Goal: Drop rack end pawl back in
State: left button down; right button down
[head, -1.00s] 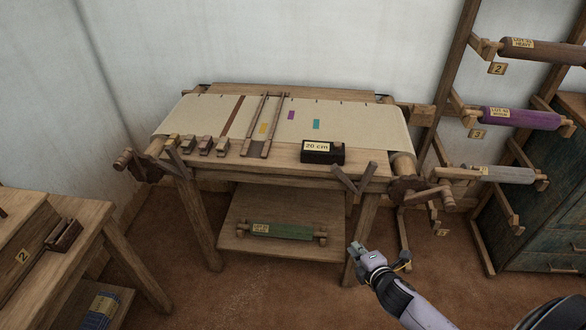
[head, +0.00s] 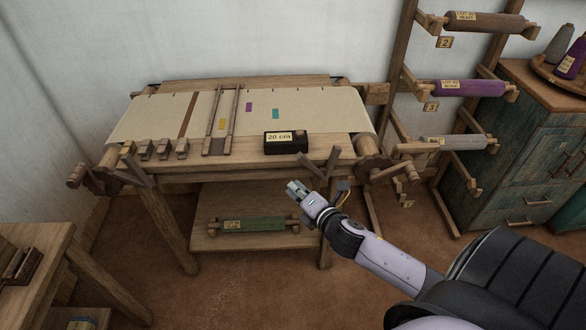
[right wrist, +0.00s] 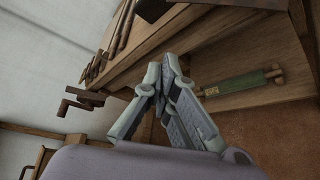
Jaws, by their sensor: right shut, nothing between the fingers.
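The wooden loom (head: 235,161) stands ahead with cream cloth (head: 310,110) stretched over it. At its right end, nearest the roller rack, is a dark ratchet wheel (head: 374,167) with a crank handle. The pawl there is too small to make out, so I cannot tell whether it sits in the teeth. A V-shaped wooden piece (head: 326,164) stands at the front right corner. My right gripper (head: 293,187) is shut and empty, in front of the loom below that V piece. It also shows in the right wrist view (right wrist: 160,80). My left gripper is out of view.
A black "20 cm" box (head: 285,143) sits on the loom's front board. A green roller (head: 253,225) lies on the lower shelf. The roller rack (head: 400,65) and a teal cabinet (head: 530,150) stand right. A side table (head: 45,255) is at left.

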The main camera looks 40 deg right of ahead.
aim_at(311, 166)
jog(key=a+x, duration=0.1)
jog(key=x, duration=0.7)
jog(key=d, duration=0.1)
jog(key=d+r+p, duration=0.1)
jog(key=d, duration=0.1)
jog(key=s+d+r+p, duration=0.1)
jog(key=shift+d, duration=0.15)
jog(key=shift+s, duration=0.1)
